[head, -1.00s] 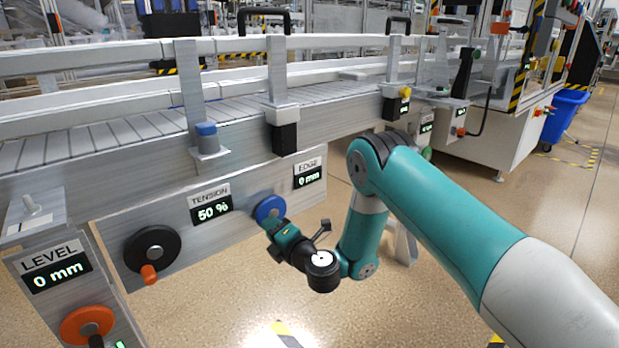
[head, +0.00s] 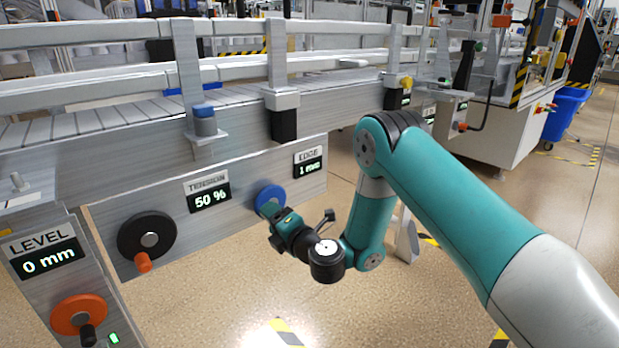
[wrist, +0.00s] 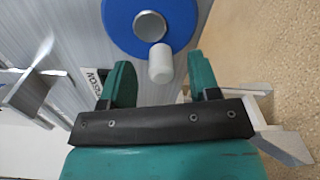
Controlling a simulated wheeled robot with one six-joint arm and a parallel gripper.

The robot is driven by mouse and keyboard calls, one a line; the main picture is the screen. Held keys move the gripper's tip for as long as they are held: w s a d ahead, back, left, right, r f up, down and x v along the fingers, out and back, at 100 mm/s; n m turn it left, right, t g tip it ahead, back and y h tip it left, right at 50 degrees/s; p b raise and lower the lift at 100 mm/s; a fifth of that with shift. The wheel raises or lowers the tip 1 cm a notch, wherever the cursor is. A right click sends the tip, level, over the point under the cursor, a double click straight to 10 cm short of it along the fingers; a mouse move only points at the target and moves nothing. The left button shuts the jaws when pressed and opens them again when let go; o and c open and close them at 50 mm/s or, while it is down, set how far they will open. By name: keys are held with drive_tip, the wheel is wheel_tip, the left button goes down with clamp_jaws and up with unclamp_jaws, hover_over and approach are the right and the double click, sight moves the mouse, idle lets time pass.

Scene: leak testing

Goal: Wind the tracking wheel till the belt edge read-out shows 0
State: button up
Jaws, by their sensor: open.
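The blue tracking wheel (head: 270,199) is on the grey conveyor side panel, under the EDGE read-out (head: 311,167). The read-out's small digits appear to show 1 mm. In the wrist view, the blue wheel (wrist: 184,22) has a metal hub and a pale handle knob (wrist: 161,62) low on its face. My gripper (head: 277,218) is at the wheel's lower right in the head view. In the wrist view my gripper (wrist: 163,75) is open, with the knob between its finger ends and gaps on both sides. The head view hides the knob.
A black wheel (head: 147,241) with an orange knob is left of it, by the TENSION read-out (head: 209,195) showing 50 %. An orange wheel (head: 79,315) is below the LEVEL read-out (head: 48,262) showing 0 mm. Open floor lies under the panel.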

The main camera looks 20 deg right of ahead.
drive_tip(key=b+v, duration=0.4)
drive_tip(key=b, duration=0.4)
drive_tip(key=shift+s, duration=0.1)
idle(0.3)
